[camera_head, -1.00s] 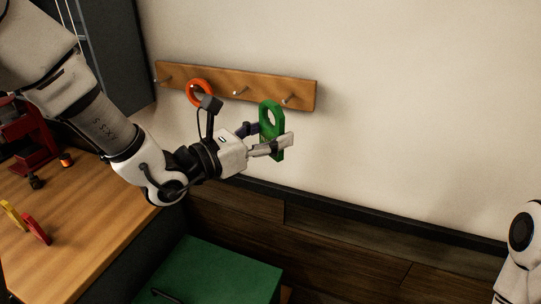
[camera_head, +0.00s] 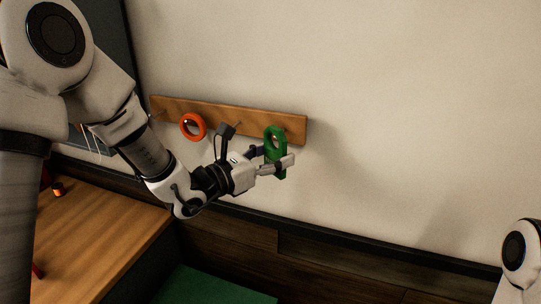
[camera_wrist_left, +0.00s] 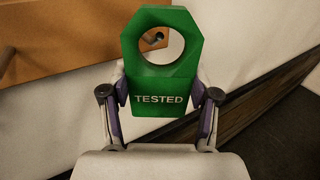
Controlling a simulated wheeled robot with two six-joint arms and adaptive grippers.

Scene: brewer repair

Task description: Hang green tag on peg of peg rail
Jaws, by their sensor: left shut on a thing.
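The green tag (camera_head: 281,167) is a flat plate with a round hole at its top and the word TESTED; it also fills the middle of the left wrist view (camera_wrist_left: 158,83). My left gripper (camera_head: 275,165) is shut on its lower part and holds it upright in front of the right end of the wooden peg rail (camera_head: 213,115). In the left wrist view, a peg (camera_wrist_left: 154,38) shows through the tag's hole. I cannot tell whether the peg passes into the hole or stays behind it. My right gripper is out of view.
An orange ring tag (camera_head: 184,121) hangs at the left part of the rail. A bare peg (camera_head: 239,125) stands to its right. A wooden tabletop (camera_head: 112,235) lies at lower left, and a green surface (camera_head: 212,286) at the bottom. The wall right of the rail is clear.

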